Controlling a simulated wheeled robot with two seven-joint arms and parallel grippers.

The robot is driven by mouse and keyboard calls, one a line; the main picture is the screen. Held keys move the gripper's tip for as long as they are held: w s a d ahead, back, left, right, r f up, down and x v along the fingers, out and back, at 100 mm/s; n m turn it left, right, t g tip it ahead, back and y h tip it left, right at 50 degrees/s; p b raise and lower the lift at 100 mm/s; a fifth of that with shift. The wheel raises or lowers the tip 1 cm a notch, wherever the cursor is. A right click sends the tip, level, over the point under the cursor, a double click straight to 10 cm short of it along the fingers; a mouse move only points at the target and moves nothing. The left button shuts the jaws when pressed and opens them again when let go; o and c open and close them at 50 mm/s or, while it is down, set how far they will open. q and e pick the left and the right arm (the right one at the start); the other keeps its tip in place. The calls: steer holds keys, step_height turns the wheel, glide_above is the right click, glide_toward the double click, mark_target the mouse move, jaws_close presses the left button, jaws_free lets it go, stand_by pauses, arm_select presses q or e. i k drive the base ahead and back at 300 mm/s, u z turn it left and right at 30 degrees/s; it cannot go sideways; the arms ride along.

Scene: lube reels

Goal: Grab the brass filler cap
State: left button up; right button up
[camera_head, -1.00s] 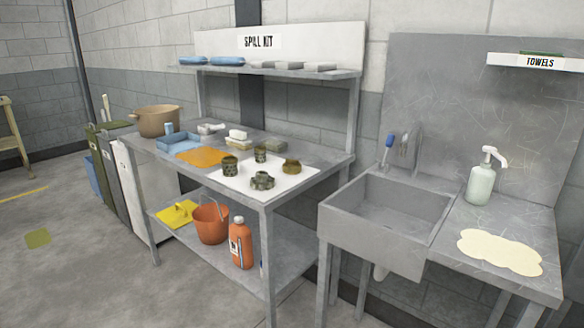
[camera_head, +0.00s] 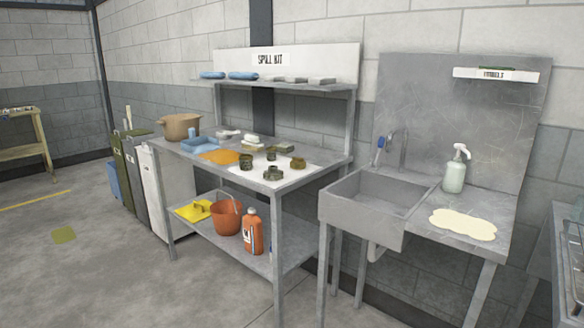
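Several small dark green and brass-toned fittings stand on a white mat (camera_head: 284,182) on the steel workbench. The one at the right of the mat, a low round piece of brownish brass colour (camera_head: 298,163), looks most like the brass filler cap. A dark fitting (camera_head: 272,173) sits at the front of the mat. Another dark fitting (camera_head: 246,162) stands at its left, and one more (camera_head: 271,153) at the back. They are too small to identify surely. Neither of my grippers is in view.
A sink (camera_head: 372,202) stands right of the bench, with a soap pump (camera_head: 455,170) and a pale puddle (camera_head: 463,224) on its counter. The bench holds an orange cloth (camera_head: 220,156), a blue tray (camera_head: 199,145) and a tan pot (camera_head: 179,126). Open floor (camera_head: 110,270) lies at the left.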

mark_target(297, 163)
steer(key=u, duration=0.7)
steer(key=i, duration=0.8)
steer(key=u, duration=0.6)
steer(key=i, duration=0.95)
steer(key=z, duration=0.4)
